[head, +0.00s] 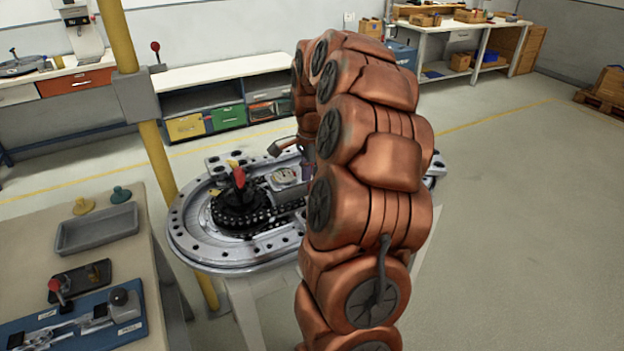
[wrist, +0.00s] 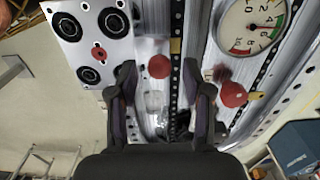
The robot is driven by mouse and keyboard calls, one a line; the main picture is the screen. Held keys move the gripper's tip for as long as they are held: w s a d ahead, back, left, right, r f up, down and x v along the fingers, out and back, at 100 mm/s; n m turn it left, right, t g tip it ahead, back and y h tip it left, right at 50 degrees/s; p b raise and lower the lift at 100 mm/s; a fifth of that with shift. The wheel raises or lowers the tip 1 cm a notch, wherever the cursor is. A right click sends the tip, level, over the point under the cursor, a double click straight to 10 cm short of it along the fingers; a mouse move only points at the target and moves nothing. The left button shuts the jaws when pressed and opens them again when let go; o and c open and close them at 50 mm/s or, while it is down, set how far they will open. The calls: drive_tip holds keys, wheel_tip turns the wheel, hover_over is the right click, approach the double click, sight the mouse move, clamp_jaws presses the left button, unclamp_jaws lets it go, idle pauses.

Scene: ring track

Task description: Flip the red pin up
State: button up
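In the wrist view, a round red knob (wrist: 159,67), which looks like the top of the red pin, shows between and slightly beyond my fingertips. My gripper (wrist: 160,88) is open, with a dark finger on each side and a clear gap around the knob. Whether the pin is up or down is hard to tell from above. A second red knob (wrist: 233,94) with a yellow tip beside it lies right of the right finger. In the head view, a red lever (head: 239,177) stands on the ring track's black hub; my arm hides much of the track (head: 190,250).
In the wrist view, a dial gauge (wrist: 254,24) is at top right and a plate with black round fittings (wrist: 92,40) at top left. In the head view, a yellow post (head: 158,160) stands left of the track, beside a bench with a grey tray (head: 97,229). Floor at right is clear.

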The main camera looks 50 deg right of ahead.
wheel_tip(320, 180, up, 12)
idle(0.9)
idle(0.5)
drive_tip(key=s+a+f+n, duration=0.1)
drive_tip(key=s+a+n, duration=0.2)
drive_tip(key=a+n, duration=0.55)
drive_tip(key=s+a+f+n, duration=0.2)
drive_tip(key=s+a+n, duration=0.1)
drive_tip(key=a, duration=1.1)
drive_tip(key=s+a+f+n+g, duration=0.1)
drive_tip(key=s+a+f+n, duration=0.3)
drive_tip(key=s, duration=0.5)
drive_tip(key=s+a+f+n, duration=0.4)
drive_tip(key=s+a+n, duration=0.2)
drive_tip(key=s, duration=0.3)
drive_tip(key=shift+f+g, duration=0.35)
drive_tip(key=shift+g, duration=0.05)
